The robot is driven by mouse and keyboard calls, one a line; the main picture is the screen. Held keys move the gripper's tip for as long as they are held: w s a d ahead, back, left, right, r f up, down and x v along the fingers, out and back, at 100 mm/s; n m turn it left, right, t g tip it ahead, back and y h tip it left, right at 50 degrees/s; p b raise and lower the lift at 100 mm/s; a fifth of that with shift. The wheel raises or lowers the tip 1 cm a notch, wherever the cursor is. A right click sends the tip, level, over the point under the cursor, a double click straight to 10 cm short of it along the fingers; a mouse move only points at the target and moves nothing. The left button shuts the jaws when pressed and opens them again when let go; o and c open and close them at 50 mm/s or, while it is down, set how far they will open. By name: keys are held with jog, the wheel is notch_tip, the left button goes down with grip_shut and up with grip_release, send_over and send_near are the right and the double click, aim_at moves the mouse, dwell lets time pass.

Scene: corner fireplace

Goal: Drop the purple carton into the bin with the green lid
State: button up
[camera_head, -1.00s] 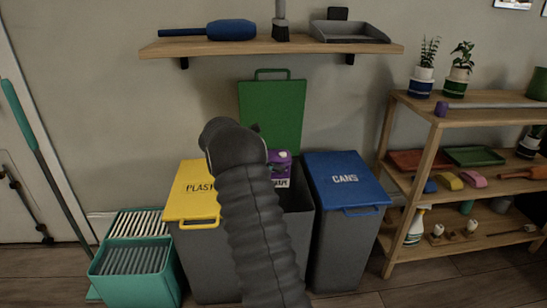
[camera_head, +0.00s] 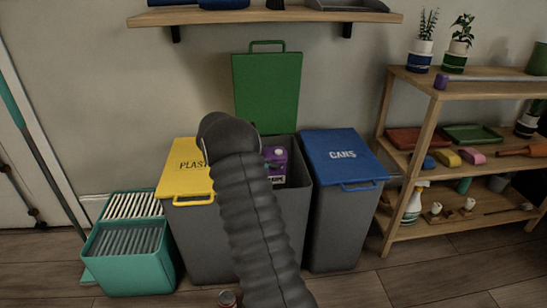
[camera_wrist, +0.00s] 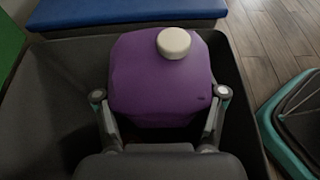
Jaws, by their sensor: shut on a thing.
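The purple carton (camera_head: 275,160) with a white cap is in the mouth of the open grey bin (camera_head: 293,200), partly hidden by my arm in the head view. That bin's green lid (camera_head: 267,92) stands raised against the wall. In the wrist view my gripper (camera_wrist: 160,95) is shut on the carton (camera_wrist: 150,75), one finger on each side. The dark bin walls (camera_wrist: 238,110) surround it there. The carton's lower part and whether it touches the bin are hidden. In the head view my fingers are hidden behind my arm.
A yellow-lidded plastics bin (camera_head: 185,172) stands close on the left and a blue-lidded cans bin (camera_head: 343,155) on the right, both shut. Wooden shelves (camera_head: 395,160) stand right.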

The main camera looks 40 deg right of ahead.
jog(key=o, duration=1.2)
jog(key=v, duration=1.2)
jog(key=shift+f, duration=0.1)
